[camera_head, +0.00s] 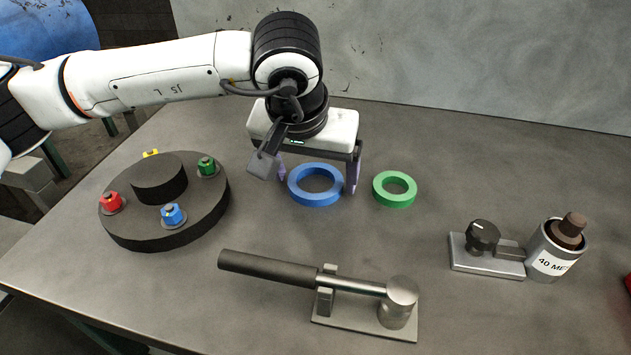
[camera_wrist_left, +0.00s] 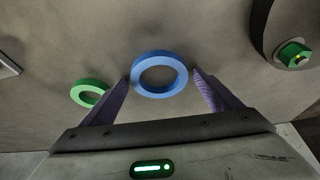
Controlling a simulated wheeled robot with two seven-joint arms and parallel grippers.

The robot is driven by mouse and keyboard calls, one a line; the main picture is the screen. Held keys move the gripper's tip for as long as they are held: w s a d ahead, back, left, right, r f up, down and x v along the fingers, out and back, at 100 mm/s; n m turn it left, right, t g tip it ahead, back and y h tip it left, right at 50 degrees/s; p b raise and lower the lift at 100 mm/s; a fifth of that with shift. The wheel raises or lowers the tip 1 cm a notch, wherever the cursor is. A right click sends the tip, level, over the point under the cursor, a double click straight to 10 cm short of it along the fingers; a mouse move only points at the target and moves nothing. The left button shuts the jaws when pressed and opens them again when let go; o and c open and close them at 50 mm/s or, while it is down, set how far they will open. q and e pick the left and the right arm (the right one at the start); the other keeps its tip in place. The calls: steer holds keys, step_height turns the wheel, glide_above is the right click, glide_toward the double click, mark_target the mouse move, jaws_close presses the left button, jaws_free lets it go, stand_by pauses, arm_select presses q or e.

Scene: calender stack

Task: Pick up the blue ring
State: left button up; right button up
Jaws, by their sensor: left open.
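The blue ring (camera_head: 316,199) lies flat on the grey table in the head view, under my left gripper (camera_head: 319,184). My left gripper is open, with one finger on each side of the ring. In the left wrist view the blue ring (camera_wrist_left: 137,82) shows between the tips of the open fingers (camera_wrist_left: 163,76), and nothing is held. From these views I cannot tell whether the fingers touch it. My right gripper is not in view.
A green ring (camera_head: 394,203) lies close to the right of the blue one. A dark round base (camera_head: 165,241) with coloured knobs stands at left. A lever on a plate (camera_head: 345,318) lies in front. A metal device (camera_head: 487,265) stands at right.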

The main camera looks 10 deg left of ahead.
arm_select(q)
steer(key=c, duration=1.2)
